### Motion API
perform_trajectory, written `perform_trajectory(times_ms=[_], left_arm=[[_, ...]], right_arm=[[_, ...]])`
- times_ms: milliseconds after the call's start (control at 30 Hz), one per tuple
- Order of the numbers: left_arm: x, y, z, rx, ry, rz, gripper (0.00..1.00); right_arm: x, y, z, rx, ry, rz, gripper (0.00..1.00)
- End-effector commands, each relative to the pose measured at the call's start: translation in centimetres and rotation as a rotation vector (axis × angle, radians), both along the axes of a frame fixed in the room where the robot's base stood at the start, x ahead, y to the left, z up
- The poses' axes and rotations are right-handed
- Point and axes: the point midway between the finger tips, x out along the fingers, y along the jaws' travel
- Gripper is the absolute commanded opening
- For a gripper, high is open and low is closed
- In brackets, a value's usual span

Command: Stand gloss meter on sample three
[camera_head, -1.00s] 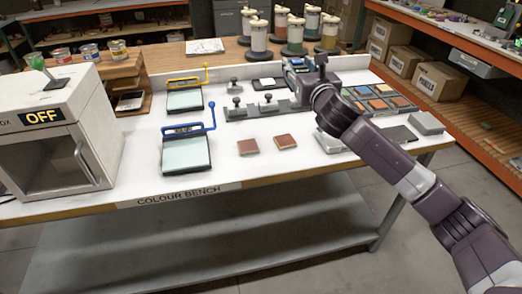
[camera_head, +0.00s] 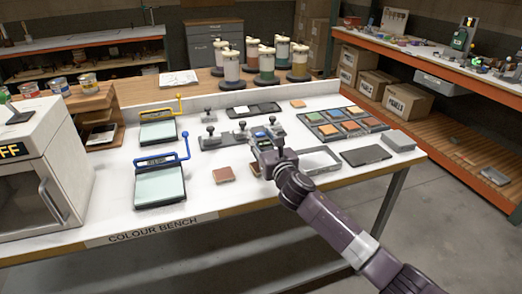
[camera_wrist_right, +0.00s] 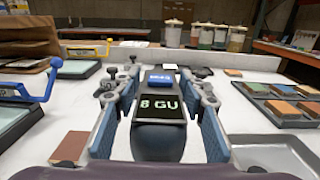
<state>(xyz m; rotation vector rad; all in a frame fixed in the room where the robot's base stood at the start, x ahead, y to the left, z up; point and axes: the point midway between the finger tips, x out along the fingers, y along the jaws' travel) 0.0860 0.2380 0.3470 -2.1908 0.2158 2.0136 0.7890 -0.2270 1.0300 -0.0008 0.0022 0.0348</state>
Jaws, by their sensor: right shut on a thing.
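My right gripper (camera_head: 264,137) is shut on the gloss meter (camera_wrist_right: 162,108), a dark block with a blue top part and a display reading "8 GU". In the head view the meter is mostly hidden by the gripper, over the middle of the bench. Two reddish-brown sample tiles lie near the front: one in the open (camera_head: 223,174), one partly hidden behind my right wrist (camera_head: 256,168). The open one also shows in the wrist view (camera_wrist_right: 70,146). Another brown tile (camera_head: 298,103) lies farther back. I cannot tell which is sample three. My left gripper is not in view.
A rack of coloured panels (camera_head: 340,112) lies right of the gripper. A pale tray (camera_head: 318,160), dark plate (camera_head: 366,155) and grey block (camera_head: 399,140) lie at the right. Blue-handled (camera_head: 160,187) and yellow-handled (camera_head: 158,133) devices stand left.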

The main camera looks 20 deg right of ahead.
Motion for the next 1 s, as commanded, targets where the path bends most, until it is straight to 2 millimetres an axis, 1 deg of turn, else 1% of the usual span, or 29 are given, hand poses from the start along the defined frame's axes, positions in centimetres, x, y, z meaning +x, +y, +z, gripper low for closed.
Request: perform_trajectory(times_ms=[200,267,567,700,733,867,900,1000], left_arm=[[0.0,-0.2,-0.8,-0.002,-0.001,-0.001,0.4],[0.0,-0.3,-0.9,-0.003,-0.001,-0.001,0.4],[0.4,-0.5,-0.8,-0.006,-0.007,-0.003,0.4],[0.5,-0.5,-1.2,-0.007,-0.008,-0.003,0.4],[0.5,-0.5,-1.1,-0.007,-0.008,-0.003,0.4],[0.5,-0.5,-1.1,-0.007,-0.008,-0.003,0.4],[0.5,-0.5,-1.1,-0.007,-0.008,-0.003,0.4],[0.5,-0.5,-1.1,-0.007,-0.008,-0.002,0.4]], right_arm=[[0.0,0.1,-3.2,0.004,0.0,0.001,0.0],[0.0,0.1,-3.8,0.003,0.0,0.0,0.0],[0.0,0.1,-4.0,0.0,-0.003,0.001,0.0],[0.0,0.0,-4.4,-0.001,-0.003,0.001,0.0],[0.0,0.0,-4.6,-0.001,0.001,0.0,0.4],[0.0,0.0,-4.5,0.0,0.001,0.0,0.54],[0.0,0.0,-4.5,0.0,0.001,0.0,0.56],[0.0,0.0,-4.5,0.0,0.002,0.0,0.56]])
